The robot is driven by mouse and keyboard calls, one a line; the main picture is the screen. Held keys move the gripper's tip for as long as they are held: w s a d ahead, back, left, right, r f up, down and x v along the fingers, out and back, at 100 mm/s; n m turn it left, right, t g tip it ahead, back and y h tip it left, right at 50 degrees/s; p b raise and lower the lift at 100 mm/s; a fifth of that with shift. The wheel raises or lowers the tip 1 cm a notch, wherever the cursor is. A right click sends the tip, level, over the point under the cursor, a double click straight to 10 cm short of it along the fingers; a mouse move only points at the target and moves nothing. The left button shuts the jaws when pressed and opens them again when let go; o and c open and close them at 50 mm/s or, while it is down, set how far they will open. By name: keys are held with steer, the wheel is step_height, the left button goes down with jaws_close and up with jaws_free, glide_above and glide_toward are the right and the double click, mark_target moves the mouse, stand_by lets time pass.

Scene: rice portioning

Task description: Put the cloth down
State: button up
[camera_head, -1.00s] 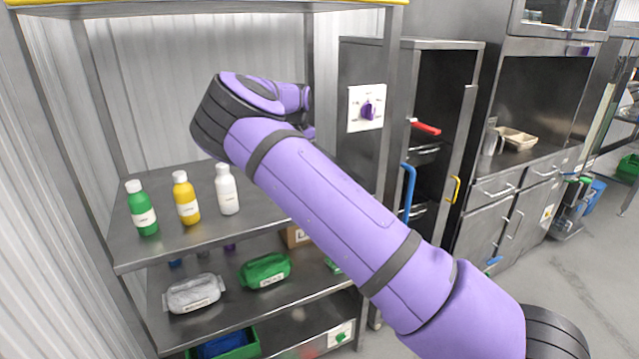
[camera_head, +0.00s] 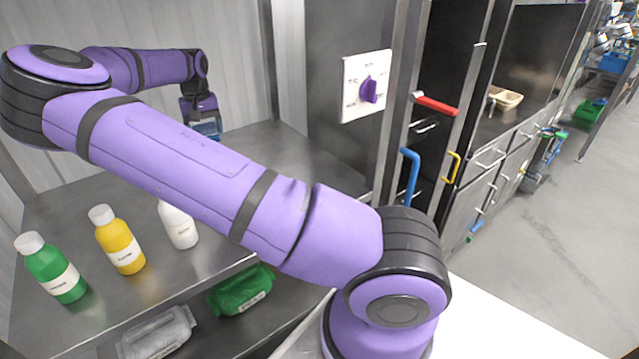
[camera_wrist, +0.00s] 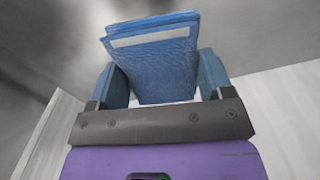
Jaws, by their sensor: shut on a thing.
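A folded blue cloth (camera_wrist: 158,65) with a pale stripe is between the two fingers of my gripper (camera_wrist: 165,88) in the wrist view. The gripper is shut on it. In the head view my gripper (camera_head: 205,128) points down over the back of the upper metal shelf (camera_head: 255,150), with a bit of blue cloth at its tip. I cannot tell whether the cloth touches the shelf.
Green (camera_head: 55,270), yellow (camera_head: 120,243) and white (camera_head: 180,225) bottles stand near the shelf's front left. A green bundle (camera_head: 240,290) and a grey bundle (camera_head: 158,335) lie on the shelf below. The upper shelf is clear right of my gripper. A purple knob (camera_head: 369,89) is on the panel.

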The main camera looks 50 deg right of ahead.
steer(key=s+d+m, duration=0.5)
steer(key=s, duration=0.5)
steer(key=s+d+m, duration=0.5)
steer(key=s, duration=0.5)
steer(key=s+d+m, duration=0.5)
steer(key=s, duration=0.5)
steer(key=shift+m, duration=0.4)
steer(key=f, duration=0.3)
steer(key=s+f, duration=0.1)
steer(key=f, duration=0.1)
steer(key=shift+s+f, duration=0.2)
steer(key=shift+f, duration=2.6)
steer(key=o, duration=0.8)
steer(key=shift+f, duration=0.1)
